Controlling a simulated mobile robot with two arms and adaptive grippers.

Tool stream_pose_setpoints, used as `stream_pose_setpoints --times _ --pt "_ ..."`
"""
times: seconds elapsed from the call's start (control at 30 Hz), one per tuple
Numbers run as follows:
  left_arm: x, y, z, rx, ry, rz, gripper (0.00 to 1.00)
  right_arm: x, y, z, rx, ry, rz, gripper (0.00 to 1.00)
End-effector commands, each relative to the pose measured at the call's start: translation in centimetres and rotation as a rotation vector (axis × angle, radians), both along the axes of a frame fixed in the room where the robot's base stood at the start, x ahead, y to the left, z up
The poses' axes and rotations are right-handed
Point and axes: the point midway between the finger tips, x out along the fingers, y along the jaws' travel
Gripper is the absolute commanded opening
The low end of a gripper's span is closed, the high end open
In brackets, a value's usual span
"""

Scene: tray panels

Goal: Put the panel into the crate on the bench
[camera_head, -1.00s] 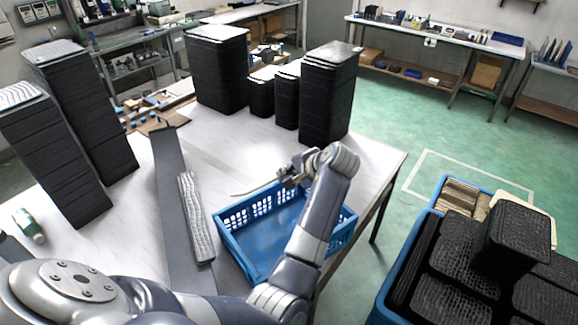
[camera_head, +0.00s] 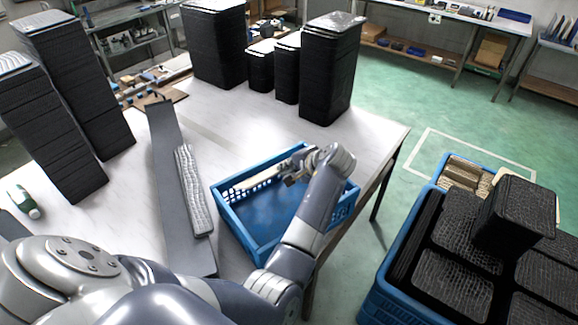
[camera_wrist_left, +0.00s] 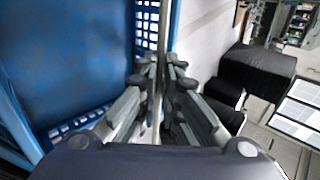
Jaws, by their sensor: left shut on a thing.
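The blue crate (camera_head: 240,232) stands open on the white bench (camera_head: 125,215), and its floor looks empty. My left gripper (camera_head: 288,176) is over the crate's far side, shut on a thin pale panel (camera_head: 252,181). The panel reaches left from the fingers along the crate's far wall. I cannot tell whether its lower edge is inside the rim. In the left wrist view, the panel (camera_wrist_left: 158,62) shows nearly edge-on between the fingers, beside the crate's slotted wall (camera_wrist_left: 146,22). My forearm hides part of the crate's right side. My right gripper is not in view.
A grey strip (camera_head: 163,150) and a textured light slab (camera_head: 194,190) lie left of the crate. Tall black stacks (camera_head: 331,75) stand at the back and left. A blue bin of black textured blocks (camera_head: 375,300) stands at the lower right.

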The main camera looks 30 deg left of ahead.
Motion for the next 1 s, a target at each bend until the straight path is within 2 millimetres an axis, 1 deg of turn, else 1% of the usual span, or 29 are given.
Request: stream_pose_setpoints --times 0.03,0.1,0.7,1.0 --pt "0.0 0.0 -0.7 0.001 0.000 0.001 0.00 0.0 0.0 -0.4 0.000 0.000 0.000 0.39" --pt "0.0 0.0 -1.4 0.001 0.001 0.000 0.00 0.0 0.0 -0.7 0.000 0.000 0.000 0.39" --pt "0.0 0.1 -7.4 0.002 0.000 -0.001 0.00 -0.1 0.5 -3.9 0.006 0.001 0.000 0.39" --pt "0.0 0.0 -9.3 0.002 -0.001 0.000 0.00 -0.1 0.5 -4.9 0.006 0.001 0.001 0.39"
